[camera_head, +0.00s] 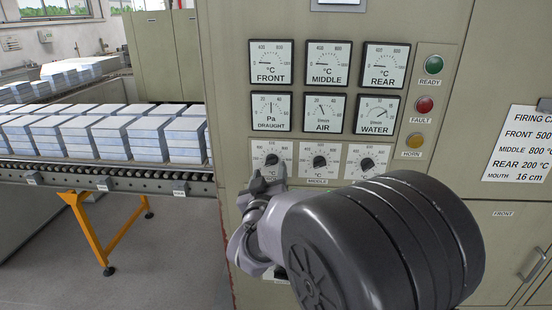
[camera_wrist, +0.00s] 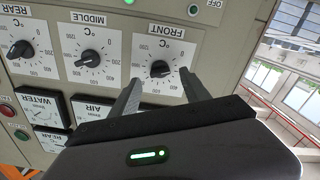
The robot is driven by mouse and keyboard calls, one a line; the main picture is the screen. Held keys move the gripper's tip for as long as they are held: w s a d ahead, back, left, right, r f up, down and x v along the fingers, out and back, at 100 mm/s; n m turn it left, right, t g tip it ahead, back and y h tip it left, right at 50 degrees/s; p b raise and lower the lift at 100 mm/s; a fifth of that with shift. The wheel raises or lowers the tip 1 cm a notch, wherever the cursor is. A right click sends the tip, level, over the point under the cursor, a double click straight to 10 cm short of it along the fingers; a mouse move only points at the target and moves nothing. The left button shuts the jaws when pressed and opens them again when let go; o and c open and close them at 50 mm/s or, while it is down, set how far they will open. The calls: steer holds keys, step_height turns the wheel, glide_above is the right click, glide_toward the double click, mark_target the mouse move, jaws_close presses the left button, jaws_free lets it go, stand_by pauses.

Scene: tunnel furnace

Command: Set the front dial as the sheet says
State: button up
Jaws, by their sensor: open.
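The front dial is a black knob on a white scale plate (camera_head: 272,150). Its label is partly hidden in the head view, but the wrist view shows the knob (camera_wrist: 160,68) and the word FRONT, upside down. My gripper (camera_head: 267,176) is in front of this dial. In the wrist view my open gripper (camera_wrist: 161,74) has one finger on each side of the knob, with gaps visible. I cannot tell contact or the exact pointer reading. The sheet (camera_head: 522,142) reads FRONT 500, MIDDLE 800 °C, REAR 200 °C, MOUTH 16 cm; its right side is cut off.
The middle dial (camera_head: 320,161) and rear dial (camera_head: 367,163) sit to the right of the front dial. Gauges (camera_head: 327,63) are above, with green, red (camera_head: 424,104) and amber lamps beside them. A roller conveyor (camera_head: 110,178) carrying pale blocks stands left of the panel.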

mark_target(271, 165)
steer(key=w, duration=0.3)
steer(key=shift+w, duration=0.15)
jaws_close()
steer(key=shift+f+b, duration=0.1)
steer(key=shift+b, duration=0.25)
